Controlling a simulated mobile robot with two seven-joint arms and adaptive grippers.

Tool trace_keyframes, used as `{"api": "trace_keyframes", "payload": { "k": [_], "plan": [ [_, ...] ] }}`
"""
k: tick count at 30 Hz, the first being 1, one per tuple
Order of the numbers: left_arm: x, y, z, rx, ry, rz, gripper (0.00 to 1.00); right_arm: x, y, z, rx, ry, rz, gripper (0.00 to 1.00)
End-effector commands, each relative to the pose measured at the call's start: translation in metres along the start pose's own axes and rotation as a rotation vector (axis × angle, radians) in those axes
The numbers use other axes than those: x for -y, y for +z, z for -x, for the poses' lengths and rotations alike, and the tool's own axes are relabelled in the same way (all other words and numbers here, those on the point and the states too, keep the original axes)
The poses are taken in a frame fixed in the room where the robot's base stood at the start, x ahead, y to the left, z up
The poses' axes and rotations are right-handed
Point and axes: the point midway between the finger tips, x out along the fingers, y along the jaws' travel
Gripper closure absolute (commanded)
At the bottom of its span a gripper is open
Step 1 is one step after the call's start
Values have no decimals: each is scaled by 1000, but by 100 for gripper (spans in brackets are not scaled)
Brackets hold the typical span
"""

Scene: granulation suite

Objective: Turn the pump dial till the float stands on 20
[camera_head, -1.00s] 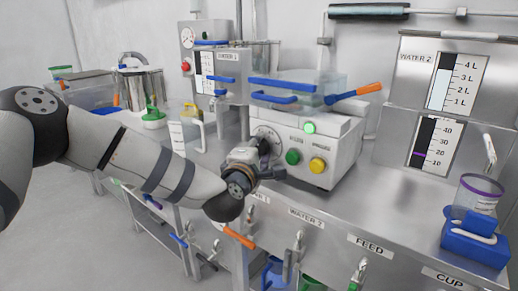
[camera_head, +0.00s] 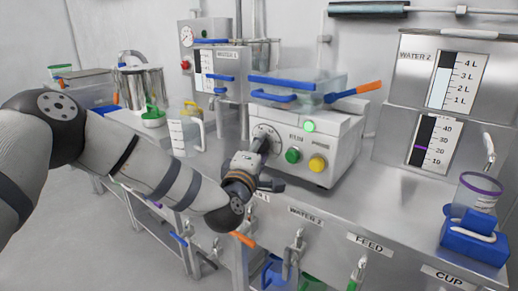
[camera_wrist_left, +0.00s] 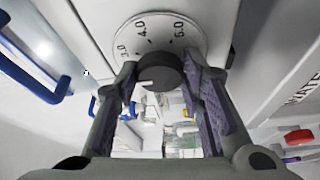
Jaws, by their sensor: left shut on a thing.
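The pump dial (camera_wrist_left: 148,38) is a pale round scale on the white pump box (camera_head: 325,160). The wrist view shows its numbers 3.0, 4.0 and 5.0. My left gripper (camera_wrist_left: 165,90) is shut on the knob, a finger on each side; in the head view the gripper (camera_head: 258,158) partly covers the dial. The purple float (camera_head: 421,148) stands in the lower gauge (camera_head: 432,145) at the right, close to the 20 label. The exact reading is too small to tell. My right gripper is out of view.
A measuring jug (camera_head: 186,137) stands left of my gripper. Labelled taps line the bench front, and a blue cup stand (camera_head: 475,240) is at right.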

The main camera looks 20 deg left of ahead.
Motion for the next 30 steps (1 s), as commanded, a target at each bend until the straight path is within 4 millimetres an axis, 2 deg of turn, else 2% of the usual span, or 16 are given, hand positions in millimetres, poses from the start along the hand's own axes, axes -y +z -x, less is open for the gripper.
{"api": "trace_keyframes", "payload": {
  "k": [3, 4, 6, 14, 17, 27, 30],
  "plan": [
    [0, -1, 0, -2, 0, 0, 92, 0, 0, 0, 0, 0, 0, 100],
    [0, -1, 0, -2, 0, 0, 57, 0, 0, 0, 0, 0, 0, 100],
    [0, -1, 0, -2, 0, 1, 44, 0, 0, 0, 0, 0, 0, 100],
    [0, 0, 0, -1, 0, 1, 44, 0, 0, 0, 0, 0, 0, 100],
    [0, 0, 8, 0, -1, 2, 44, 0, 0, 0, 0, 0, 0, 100],
    [0, 0, 94, 0, -3, 3, 44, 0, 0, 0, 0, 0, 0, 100],
    [0, 0, 110, 0, -2, 1, 44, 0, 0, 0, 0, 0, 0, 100]
  ]
}}
